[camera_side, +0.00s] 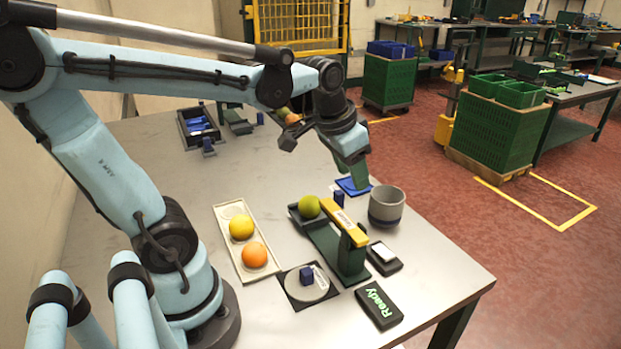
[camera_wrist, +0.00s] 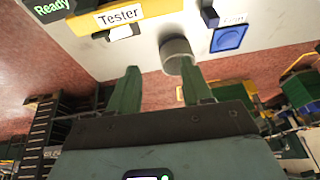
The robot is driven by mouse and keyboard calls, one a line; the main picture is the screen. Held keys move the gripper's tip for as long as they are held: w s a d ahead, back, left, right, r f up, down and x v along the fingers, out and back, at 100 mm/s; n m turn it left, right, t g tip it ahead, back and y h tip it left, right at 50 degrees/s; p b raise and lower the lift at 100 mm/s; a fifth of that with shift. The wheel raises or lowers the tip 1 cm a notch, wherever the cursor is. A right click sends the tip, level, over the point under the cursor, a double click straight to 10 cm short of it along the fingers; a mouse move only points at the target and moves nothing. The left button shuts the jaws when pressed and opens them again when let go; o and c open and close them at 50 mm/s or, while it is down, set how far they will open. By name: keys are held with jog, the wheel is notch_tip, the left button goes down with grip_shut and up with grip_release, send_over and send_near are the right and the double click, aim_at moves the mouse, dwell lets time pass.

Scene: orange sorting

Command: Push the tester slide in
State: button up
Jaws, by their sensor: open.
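The tester (camera_side: 343,250) has a dark green body and a yellow top bar; in the wrist view its top reads "Tester" (camera_wrist: 118,15). Its dark slide (camera_side: 294,213) sticks out at the back left, with a green fruit (camera_side: 309,207) on it. My gripper (camera_side: 353,183) is above the table's far right part, behind the tester and apart from it, pointing down. In the wrist view my gripper (camera_wrist: 160,67) has its two green fingers spread, with nothing between them. The slide is not clearly visible there.
A grey cup (camera_side: 386,208) stands right of the tester. A blue pad (camera_side: 353,187) lies below my gripper. A cream tray (camera_side: 231,212) holds a yellow and an orange fruit. A "Ready" display (camera_side: 379,304), a small dark device (camera_side: 384,258) and a round plate (camera_side: 309,291) lie in front.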

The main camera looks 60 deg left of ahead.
aim_at(339, 192)
jog(key=w+a+f+g, duration=0.2)
jog(key=w+a+g, duration=0.25)
jog(key=a, duration=0.65)
jog(key=shift+h, duration=0.4)
notch_tip(339, 192, down, 12)
jog(key=shift+w+f, duration=0.1)
jog(key=shift+c, duration=0.2)
grip_shut()
